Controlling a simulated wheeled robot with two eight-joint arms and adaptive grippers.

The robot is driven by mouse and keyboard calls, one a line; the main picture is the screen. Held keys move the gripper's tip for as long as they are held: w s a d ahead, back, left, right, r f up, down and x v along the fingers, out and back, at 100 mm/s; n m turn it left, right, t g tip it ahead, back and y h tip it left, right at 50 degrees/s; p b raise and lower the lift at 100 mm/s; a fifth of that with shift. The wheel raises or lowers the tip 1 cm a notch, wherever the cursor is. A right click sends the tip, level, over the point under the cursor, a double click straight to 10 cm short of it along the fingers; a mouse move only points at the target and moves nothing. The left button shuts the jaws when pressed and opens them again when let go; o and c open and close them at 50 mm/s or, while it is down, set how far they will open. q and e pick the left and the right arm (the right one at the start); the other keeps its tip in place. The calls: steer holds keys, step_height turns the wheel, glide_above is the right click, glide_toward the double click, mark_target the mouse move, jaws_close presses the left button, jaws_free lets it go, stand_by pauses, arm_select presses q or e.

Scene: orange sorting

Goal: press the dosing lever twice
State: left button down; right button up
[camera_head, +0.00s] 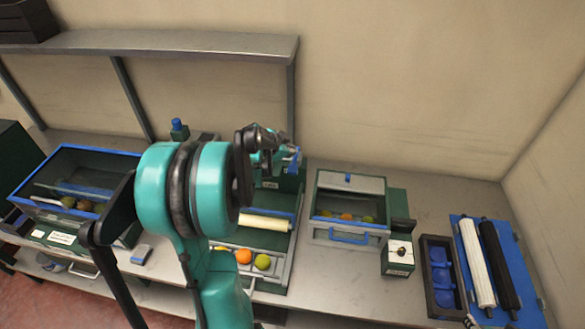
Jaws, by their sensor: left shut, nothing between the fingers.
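My left arm crosses the middle of the view, and its shut, empty left gripper (286,160) is at the top of the green machine (296,200) at the centre. A small blue part (294,153) shows right by the fingertips and may be the dosing lever; the gripper and arm hide most of it. I cannot tell whether the fingers touch it. A pale roller (265,222) lies across the machine below. An orange (243,256) and a yellow-green fruit (262,261) lie in its front tray. My right gripper is not in view.
A blue-rimmed glass bin (130,154) with fruit stands left. A green box with a blue handle (349,238) stands right of the machine. Beyond it are a small green device (398,257), a dark tray (427,246) and two rollers (474,262) on a blue board. A shelf (200,42) hangs behind.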

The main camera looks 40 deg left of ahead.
arm_select(q)
step_height(320, 180, up, 4)
steer(key=n+p, duration=0.1)
steer(key=n, duration=1)
steer(key=n+p, duration=0.1)
steer(key=n, duration=1)
steer(key=n+p, duration=0.1)
steer(key=n, duration=1)
steer(key=shift+f, duration=0.25)
steer(key=shift+f, duration=0.1)
steer(key=b, duration=0.6)
glide_above(291, 170)
step_height(291, 170, down, 8)
steer(key=shift+w+r, duration=0.1)
steer(key=shift+r, duration=0.05)
steer(key=shift+f, duration=0.45)
steer(key=shift+b, duration=0.3)
